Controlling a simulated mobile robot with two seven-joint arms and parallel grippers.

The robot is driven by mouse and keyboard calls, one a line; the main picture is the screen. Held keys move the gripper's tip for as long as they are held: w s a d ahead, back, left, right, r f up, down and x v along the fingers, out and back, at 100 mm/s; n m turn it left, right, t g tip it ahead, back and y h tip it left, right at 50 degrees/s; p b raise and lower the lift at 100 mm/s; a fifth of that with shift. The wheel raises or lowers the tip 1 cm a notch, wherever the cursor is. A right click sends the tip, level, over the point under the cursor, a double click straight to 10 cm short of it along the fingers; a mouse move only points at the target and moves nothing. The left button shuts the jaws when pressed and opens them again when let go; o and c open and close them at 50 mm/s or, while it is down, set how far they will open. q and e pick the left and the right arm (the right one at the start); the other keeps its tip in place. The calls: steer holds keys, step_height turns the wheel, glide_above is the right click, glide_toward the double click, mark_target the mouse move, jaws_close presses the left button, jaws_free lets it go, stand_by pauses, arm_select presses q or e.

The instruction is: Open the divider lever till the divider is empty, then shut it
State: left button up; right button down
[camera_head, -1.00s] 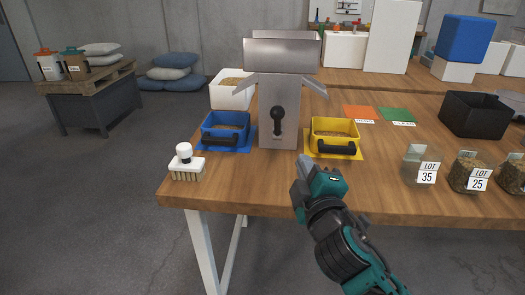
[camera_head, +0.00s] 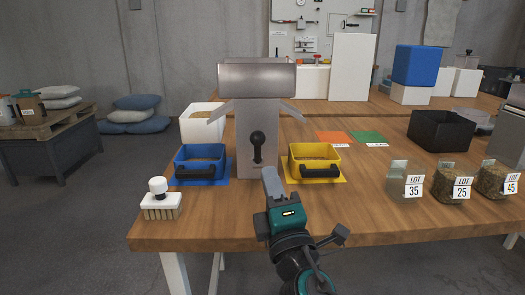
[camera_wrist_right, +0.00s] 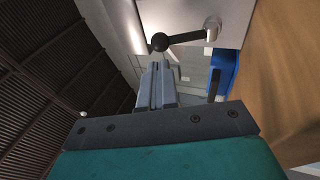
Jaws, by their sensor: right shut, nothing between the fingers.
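The divider (camera_head: 257,110) is a grey metal box with a wide hopper (camera_head: 257,80) on top and a sloping wing at each side. Its black lever (camera_head: 257,145) is on the front face, ball knob up above its lower pivot. The hopper's inside is hidden from this angle. My right gripper (camera_head: 270,178) is shut and empty, in front of the divider's lower front, below and apart from the knob. In the right wrist view its closed fingers (camera_wrist_right: 157,85) point towards the divider, with the ball knob (camera_wrist_right: 160,42) just beyond the tips. My left gripper is not in view.
A blue pan (camera_head: 200,163) and a yellow pan (camera_head: 315,160) flank the divider on coloured mats. A white bin (camera_head: 200,122) stands behind. A brush (camera_head: 160,200) lies front left. Lot jars (camera_head: 405,180) and a black crate (camera_head: 441,131) stand right.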

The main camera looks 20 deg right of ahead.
mark_target(259, 144)
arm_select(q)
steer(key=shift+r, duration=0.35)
arm_select(e)
steer(key=x, duration=0.6)
steer(key=shift+w, duration=0.3)
